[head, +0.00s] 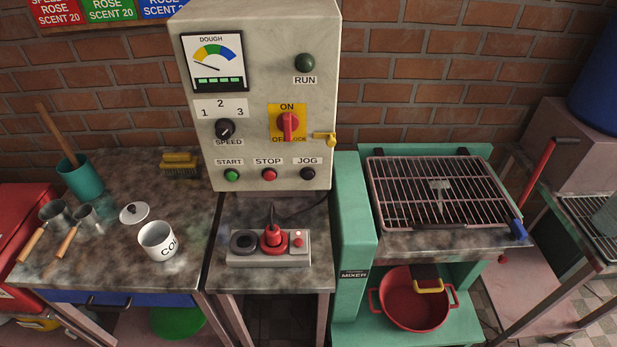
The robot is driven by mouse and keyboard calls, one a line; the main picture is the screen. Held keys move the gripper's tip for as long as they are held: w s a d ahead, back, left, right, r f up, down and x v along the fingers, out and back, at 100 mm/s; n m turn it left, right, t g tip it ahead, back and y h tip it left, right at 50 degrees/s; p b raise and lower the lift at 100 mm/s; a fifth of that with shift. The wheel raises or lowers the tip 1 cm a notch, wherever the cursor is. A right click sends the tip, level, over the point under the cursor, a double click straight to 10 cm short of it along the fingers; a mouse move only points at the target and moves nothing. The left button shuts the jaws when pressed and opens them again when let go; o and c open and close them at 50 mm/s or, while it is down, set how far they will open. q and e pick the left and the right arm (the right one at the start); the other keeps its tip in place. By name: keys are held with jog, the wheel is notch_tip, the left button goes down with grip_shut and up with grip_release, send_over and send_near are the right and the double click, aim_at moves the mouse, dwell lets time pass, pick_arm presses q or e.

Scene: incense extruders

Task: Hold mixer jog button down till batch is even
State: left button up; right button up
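The black jog button (307,173) is at the lower right of the grey control panel (260,60), beside the red stop button (269,174) and green start button (232,175). Nothing touches it. The dough gauge (213,61) has its needle toward the left end. The run lamp (305,63) looks dark green. The red rotary switch (288,126) on a yellow plate stands upright toward ON. The green mixer frame (353,230) stands at right, with a red bowl (413,300) on its lower shelf; the bowl's contents cannot be made out. Neither gripper is in view.
A grey control box (270,260) with a red plug-like part sits on the bench below the panel. A white mug (157,240), lid (134,212), brush (180,165), scoops (54,215) and teal cup (80,176) stand left. A wire rack (440,187) tops the mixer.

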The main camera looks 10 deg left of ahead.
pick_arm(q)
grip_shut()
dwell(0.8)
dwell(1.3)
